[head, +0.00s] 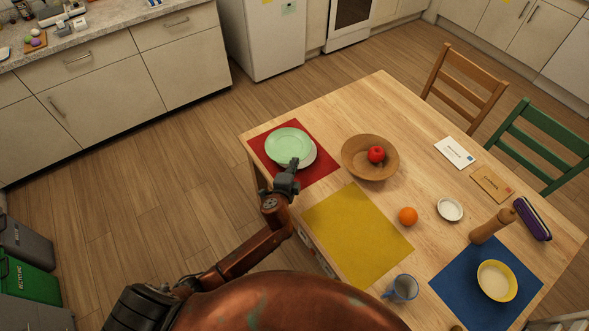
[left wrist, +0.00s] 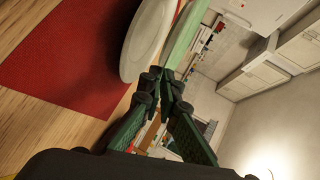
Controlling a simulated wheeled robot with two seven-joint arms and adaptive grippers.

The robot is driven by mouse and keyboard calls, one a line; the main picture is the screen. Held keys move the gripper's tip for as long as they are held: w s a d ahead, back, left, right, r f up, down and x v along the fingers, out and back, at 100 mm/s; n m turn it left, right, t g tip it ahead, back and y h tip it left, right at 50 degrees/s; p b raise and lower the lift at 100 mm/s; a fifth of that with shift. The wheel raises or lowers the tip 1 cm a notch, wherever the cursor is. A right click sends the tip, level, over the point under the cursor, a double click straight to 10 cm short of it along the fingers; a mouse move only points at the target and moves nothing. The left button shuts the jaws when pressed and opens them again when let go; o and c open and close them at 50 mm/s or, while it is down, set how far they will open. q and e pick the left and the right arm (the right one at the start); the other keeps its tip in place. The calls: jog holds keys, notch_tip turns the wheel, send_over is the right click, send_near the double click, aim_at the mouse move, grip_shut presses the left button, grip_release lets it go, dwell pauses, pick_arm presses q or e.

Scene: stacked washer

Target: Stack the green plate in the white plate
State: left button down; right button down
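The pale green plate (head: 288,144) is over the white plate (head: 309,158), offset toward the upper left, so only the white plate's lower right part shows in the head view. My left gripper (head: 291,166) is at the green plate's near rim. In the left wrist view, the fingertips (left wrist: 164,78) close together on the green plate's rim (left wrist: 184,34). The white plate (left wrist: 147,38) is beside it there, on the red mat side, with a narrow gap between the plates. Whether they touch farther in is hidden. My right gripper is not in view.
The white plate is on a red placemat (head: 322,178) at the table corner. A wooden bowl (head: 358,168) with a red apple (head: 376,154) is just right. A yellow placemat (head: 357,235) lies clear in front. An orange (head: 408,216) and a mug (head: 402,289) are farther right.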

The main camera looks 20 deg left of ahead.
pick_arm(q)
notch_tip(320, 180, down, 3)
jog(key=shift+r+b, duration=0.1)
jog(key=shift+b, duration=0.3)
jog(key=shift+f+b, duration=0.3)
jog(key=shift+f, duration=0.2)
jog(key=c, duration=2.2)
grip_release()
jog(key=shift+o, duration=0.2)
